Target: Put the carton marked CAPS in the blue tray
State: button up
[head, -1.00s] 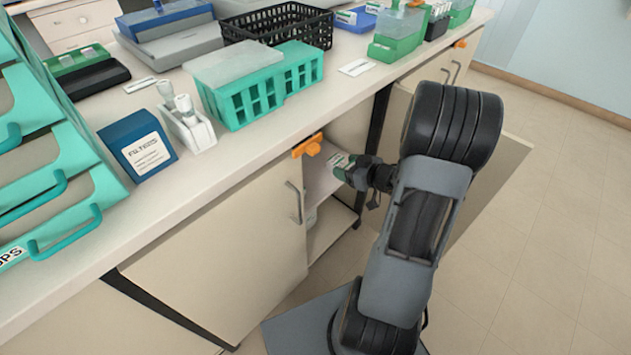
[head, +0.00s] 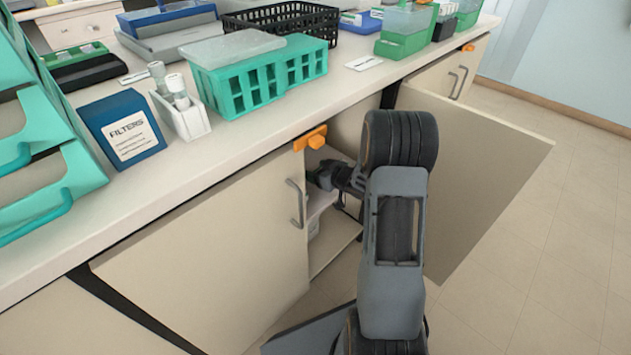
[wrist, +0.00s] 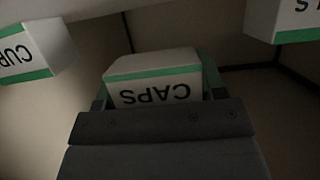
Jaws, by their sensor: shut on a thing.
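The carton marked CAPS (wrist: 155,92), white with green edging, is between my gripper's fingers in the wrist view, with its label upside down. My gripper (head: 318,178) is shut on it. In the head view the gripper reaches into the open cabinet (head: 335,235) under the bench, and the carton is hidden there. A small blue tray (head: 349,27) stands at the back of the bench, with a white and green item at it.
A carton marked CUPS (wrist: 30,50) and another carton (wrist: 296,20) flank mine in the wrist view. The open cabinet door (head: 480,170) is right of my arm. A black basket (head: 335,28) and a teal rack (head: 250,92) stand on the bench.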

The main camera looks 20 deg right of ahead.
jog(key=shift+w+a+f+b, duration=0.1)
jog(key=shift+w+f+b, duration=0.1)
jog(key=shift+f+b, duration=0.55)
jog(key=shift+w+a+f+b, duration=0.15)
jog(key=shift+f+b, duration=0.15)
jog(key=shift+f, duration=0.75)
jog(key=shift+d+f, duration=0.1)
jog(key=shift+f, duration=0.05)
jog(key=shift+f, duration=0.1)
jog(key=o, duration=0.9)
jog(key=shift+b, duration=0.3)
